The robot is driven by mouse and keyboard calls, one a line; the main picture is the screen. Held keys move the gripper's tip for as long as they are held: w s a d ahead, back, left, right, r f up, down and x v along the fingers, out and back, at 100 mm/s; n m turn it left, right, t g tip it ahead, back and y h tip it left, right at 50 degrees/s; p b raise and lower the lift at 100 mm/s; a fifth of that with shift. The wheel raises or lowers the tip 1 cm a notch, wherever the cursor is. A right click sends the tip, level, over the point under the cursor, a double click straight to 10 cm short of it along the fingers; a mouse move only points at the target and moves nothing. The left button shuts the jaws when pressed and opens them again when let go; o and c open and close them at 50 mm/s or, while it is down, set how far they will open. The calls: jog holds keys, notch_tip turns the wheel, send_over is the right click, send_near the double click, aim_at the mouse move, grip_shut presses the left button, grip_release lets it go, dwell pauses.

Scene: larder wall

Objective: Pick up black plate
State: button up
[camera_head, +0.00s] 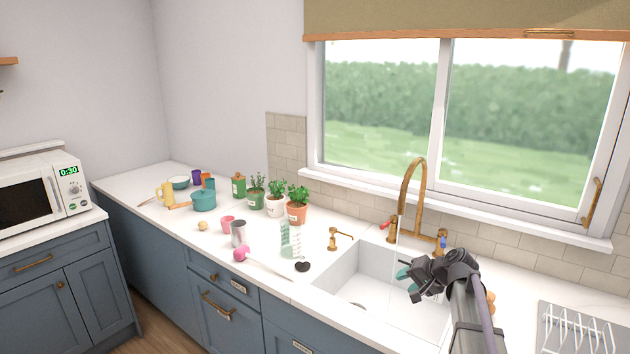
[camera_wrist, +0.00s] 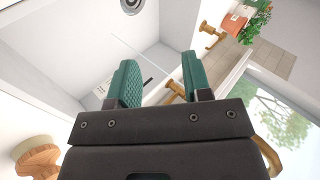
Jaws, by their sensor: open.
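I cannot make out a black plate in either view. A small dark round object (camera_head: 302,267) lies on the counter by the sink's left rim; it is too small to tell what it is. My gripper (camera_head: 405,279) is over the sink (camera_head: 345,281), its green finger pads partly hidden by my arm. In the wrist view, my gripper (camera_wrist: 158,62) has its two green fingers apart with nothing between them. The white sink basin and its round drain (camera_wrist: 131,4) show beyond the fingers.
A brass faucet (camera_head: 413,190) rises behind the sink. Potted plants, a teal pot (camera_head: 203,200), a metal cup (camera_head: 238,233) and a pink-ended object (camera_head: 241,254) crowd the left counter. A dish rack (camera_head: 575,333) stands at right.

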jog(key=s+a+r+n+g+h+p, duration=0.2)
jog(key=s+a+p, duration=0.1)
jog(key=s, duration=0.6)
jog(key=s+a+r+n+g+h+p, duration=0.2)
jog(key=s+a+p, duration=0.1)
jog(key=s, duration=0.6)
jog(key=s+a+r+n+g+h+p, duration=0.2)
jog(key=s+a, duration=0.3)
jog(key=s, duration=0.4)
jog(key=shift+s+a+g+p, duration=0.25)
jog(key=shift+a+g+p, duration=0.05)
jog(key=shift+g+p, duration=0.1)
jog(key=shift+s+f, duration=0.1)
jog(key=shift+s, duration=0.05)
jog(key=shift+w+f, duration=0.1)
jog(key=shift+w, duration=0.1)
jog(key=c, duration=0.6)
